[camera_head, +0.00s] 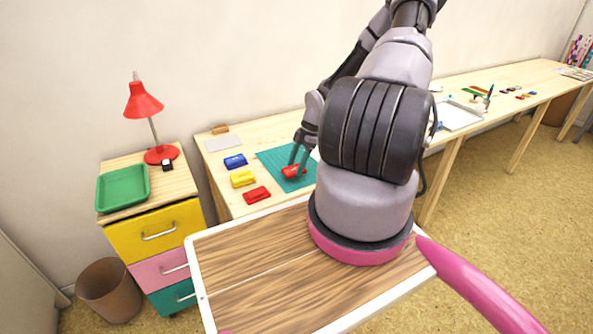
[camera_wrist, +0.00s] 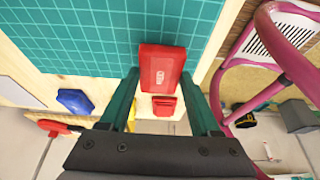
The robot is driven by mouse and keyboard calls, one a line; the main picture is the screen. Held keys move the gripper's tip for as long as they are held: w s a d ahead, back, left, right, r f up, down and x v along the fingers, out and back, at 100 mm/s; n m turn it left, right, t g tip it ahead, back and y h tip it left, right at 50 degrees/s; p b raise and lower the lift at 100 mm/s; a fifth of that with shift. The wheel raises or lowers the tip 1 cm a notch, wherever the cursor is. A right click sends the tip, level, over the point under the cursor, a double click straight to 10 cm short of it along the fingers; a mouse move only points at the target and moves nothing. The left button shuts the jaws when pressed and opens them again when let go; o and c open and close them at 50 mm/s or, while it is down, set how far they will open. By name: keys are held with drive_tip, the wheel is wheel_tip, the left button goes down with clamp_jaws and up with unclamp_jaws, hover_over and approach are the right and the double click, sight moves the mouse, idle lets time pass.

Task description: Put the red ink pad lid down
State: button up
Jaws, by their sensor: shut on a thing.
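My gripper (camera_head: 298,163) is shut on the red ink pad lid (camera_head: 290,172), over the green cutting mat (camera_head: 308,180) on the desk. In the wrist view the red lid (camera_wrist: 162,67) sits between the two fingertips (camera_wrist: 160,75). Whether it touches the mat is unclear. The red ink pad (camera_head: 256,194) lies on the bare wood near the desk's left edge. A red pad also shows just below the lid in the wrist view (camera_wrist: 164,106).
A blue pad (camera_head: 235,161) and a yellow pad (camera_head: 242,179) lie in a row with the red one. A grey sheet (camera_head: 222,143) is behind them. A pink-framed chair (camera_wrist: 285,60) stands at the right of the wrist view. Much of the green mat is clear.

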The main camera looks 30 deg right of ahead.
drive_tip(key=shift+f, duration=1.25)
drive_tip(key=shift+f, duration=0.15)
drive_tip(key=o, duration=1.3)
drive_tip(key=v, duration=1.2)
drive_tip(key=shift+r, duration=0.3)
